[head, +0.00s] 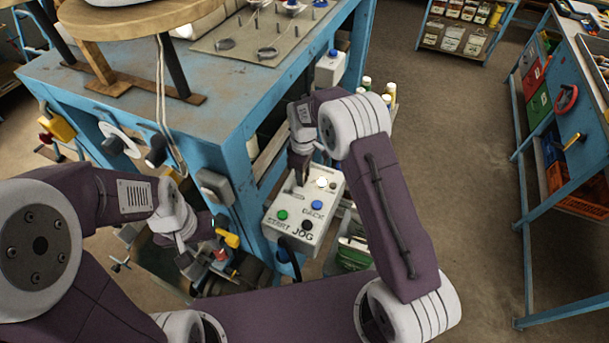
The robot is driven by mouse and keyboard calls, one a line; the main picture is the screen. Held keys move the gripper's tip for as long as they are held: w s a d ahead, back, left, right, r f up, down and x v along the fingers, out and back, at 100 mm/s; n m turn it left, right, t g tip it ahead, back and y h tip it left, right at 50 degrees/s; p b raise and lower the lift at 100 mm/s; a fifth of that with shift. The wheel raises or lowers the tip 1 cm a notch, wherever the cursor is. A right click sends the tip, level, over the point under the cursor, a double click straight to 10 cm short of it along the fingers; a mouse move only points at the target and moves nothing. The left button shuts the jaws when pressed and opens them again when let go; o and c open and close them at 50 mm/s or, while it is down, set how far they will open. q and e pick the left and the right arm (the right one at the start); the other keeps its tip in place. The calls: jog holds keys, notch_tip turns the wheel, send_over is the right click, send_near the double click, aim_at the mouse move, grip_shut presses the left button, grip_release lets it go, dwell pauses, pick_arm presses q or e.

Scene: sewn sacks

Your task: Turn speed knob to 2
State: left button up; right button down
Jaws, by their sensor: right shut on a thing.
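A light grey control box (304,215) is mounted at the blue bench's right side. It has a green button (282,215) near the word START, a blue button (316,205), a black button (307,225) near the word JOG and a white lit button (322,183). My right gripper (299,172) reaches down onto the box's upper left corner and is shut there. The speed knob and its scale are hidden beneath it, so I cannot read the setting. My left gripper (190,262) hangs low in front of the bench, away from the box; its fingers are unclear.
The blue bench (200,100) carries a round wooden stand (140,18) and a board with metal rings (250,40). Levers and a yellow handle (228,238) stick out near my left gripper. Another blue bench (560,170) stands at right, with open floor (460,150) between.

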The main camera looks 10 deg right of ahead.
pick_arm(q)
jog(key=shift+f, duration=0.1)
pick_arm(e)
jog(key=shift+a+n, duration=0.1)
jog(key=shift+n, duration=0.4)
jog(key=shift+f+n, duration=0.1)
jog(key=shift+n, duration=0.2)
jog(key=c, duration=1.3)
grip_release()
jog(key=shift+o, duration=1.2)
jog(key=shift+w+a, duration=0.1)
jog(key=shift+a, duration=0.05)
jog(key=shift+w+a, duration=0.15)
jog(key=shift+r, duration=0.35)
pick_arm(q)
jog(key=shift+w+a+f+b, duration=0.15)
jog(key=shift+f+b, duration=0.75)
jog(key=shift+b, duration=0.05)
pick_arm(e)
notch_tip(320, 180, up, 8)
jog(key=shift+r, duration=0.15)
